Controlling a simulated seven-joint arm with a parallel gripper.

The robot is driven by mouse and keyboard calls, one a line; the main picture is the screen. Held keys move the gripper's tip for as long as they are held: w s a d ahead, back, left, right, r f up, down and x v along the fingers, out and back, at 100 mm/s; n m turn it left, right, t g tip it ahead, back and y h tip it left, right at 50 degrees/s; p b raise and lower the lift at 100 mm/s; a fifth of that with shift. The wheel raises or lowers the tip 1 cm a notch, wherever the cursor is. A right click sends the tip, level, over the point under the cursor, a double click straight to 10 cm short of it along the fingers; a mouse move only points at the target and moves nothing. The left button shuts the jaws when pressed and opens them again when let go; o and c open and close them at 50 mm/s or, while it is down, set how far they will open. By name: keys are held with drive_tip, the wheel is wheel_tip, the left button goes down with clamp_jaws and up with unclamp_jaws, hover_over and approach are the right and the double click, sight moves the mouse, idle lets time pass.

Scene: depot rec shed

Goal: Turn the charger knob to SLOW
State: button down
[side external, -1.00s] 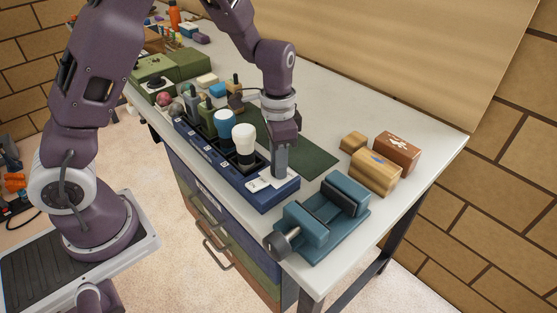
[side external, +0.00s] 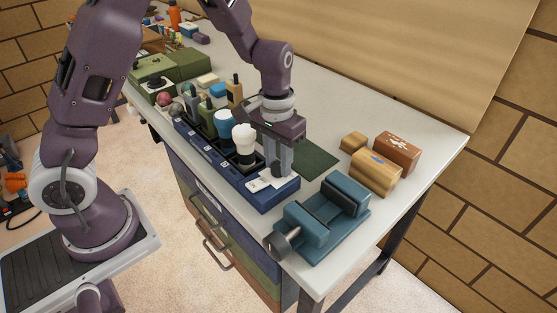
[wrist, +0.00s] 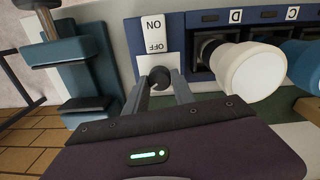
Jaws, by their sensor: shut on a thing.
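My gripper (side external: 280,163) points down at the near right end of a long blue charger rack (side external: 208,162). In the wrist view its fingers (wrist: 160,85) are shut on a small dark round knob (wrist: 159,77). The plate also shows in the side view (side external: 262,185). I see no SLOW label. The fingers partly cover the knob, and I cannot tell its pointing direction.
A white-topped battery (wrist: 247,73) stands in bay D close beside the fingers. A blue vise (side external: 322,220) is in front at right. Wooden blocks (side external: 376,172) lie behind it. A green box with a black dial (side external: 157,84) stands at the far left. A green mat (side external: 316,160) lies behind.

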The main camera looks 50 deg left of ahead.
drive_tip(key=n, duration=0.5)
drive_tip(key=shift+n, duration=0.3)
drive_tip(key=n, duration=0.5)
drive_tip(key=shift+n, duration=0.4)
drive_tip(key=c, duration=1.1)
unclamp_jaws()
drive_tip(key=shift+o, duration=0.2)
drive_tip(key=shift+s, duration=0.1)
